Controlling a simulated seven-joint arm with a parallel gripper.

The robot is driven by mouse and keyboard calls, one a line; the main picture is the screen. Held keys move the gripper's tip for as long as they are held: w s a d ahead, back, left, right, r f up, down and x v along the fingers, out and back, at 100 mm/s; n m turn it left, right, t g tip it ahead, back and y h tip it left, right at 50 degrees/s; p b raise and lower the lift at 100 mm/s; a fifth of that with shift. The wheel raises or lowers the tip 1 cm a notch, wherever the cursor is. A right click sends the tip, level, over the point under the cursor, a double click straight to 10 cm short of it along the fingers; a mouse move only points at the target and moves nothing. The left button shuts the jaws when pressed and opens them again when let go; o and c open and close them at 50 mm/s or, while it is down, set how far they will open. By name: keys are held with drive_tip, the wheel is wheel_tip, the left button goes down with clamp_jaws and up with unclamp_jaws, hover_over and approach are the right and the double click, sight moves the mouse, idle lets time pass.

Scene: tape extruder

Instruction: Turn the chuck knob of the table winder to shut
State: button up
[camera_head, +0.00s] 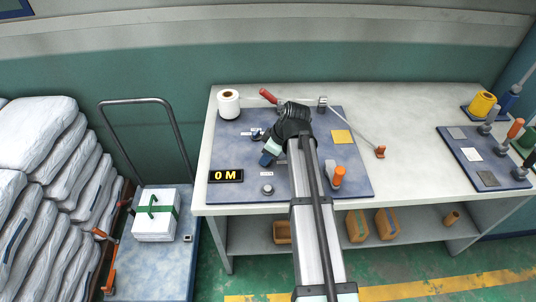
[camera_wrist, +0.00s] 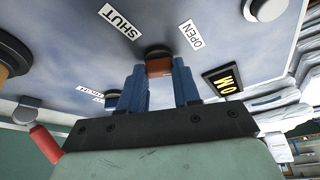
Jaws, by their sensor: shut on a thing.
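The chuck knob (camera_wrist: 159,67) is a small red-brown bar on a dark round base, between the blue fingers of my gripper (camera_wrist: 159,84) in the wrist view. My gripper is shut on it. A SHUT label (camera_wrist: 120,22) lies to the knob's upper left and an OPEN label (camera_wrist: 191,33) to its upper right in the wrist view. In the head view my gripper (camera_head: 268,158) is low over the left part of the blue winder board (camera_head: 300,185); the knob is hidden there.
The 0 M display (camera_head: 226,176) is left of my gripper; it also shows in the wrist view (camera_wrist: 222,82). A red-handled lever (camera_head: 268,96), a white roll (camera_head: 228,104), a grey button (camera_head: 267,189) and an orange handle (camera_head: 338,176) surround my arm.

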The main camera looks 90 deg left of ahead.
drive_tip(key=m+y, duration=0.1)
drive_tip(key=m, duration=0.2)
drive_tip(key=m+t+y, duration=0.1)
drive_tip(key=m, duration=0.2)
drive_tip(key=shift+s+d+t, duration=0.15)
drive_tip(key=shift+s+t, duration=0.05)
drive_tip(key=shift+t, duration=0.1)
drive_tip(key=m+t, duration=0.1)
drive_tip(key=m, duration=0.2)
drive_tip(key=m+t, duration=0.1)
drive_tip(key=m, duration=0.2)
drive_tip(key=shift+s+y, duration=0.1)
drive_tip(key=shift+y, duration=0.2)
drive_tip(key=shift+m, duration=0.3)
drive_tip(key=o, duration=1.1)
drive_tip(key=shift+c, duration=0.2)
drive_tip(key=shift+r, duration=0.1)
drive_tip(key=v, duration=1.3)
drive_tip(key=shift+s+r, duration=0.2)
drive_tip(key=shift+r, duration=0.1)
drive_tip(key=shift+d, duration=0.1)
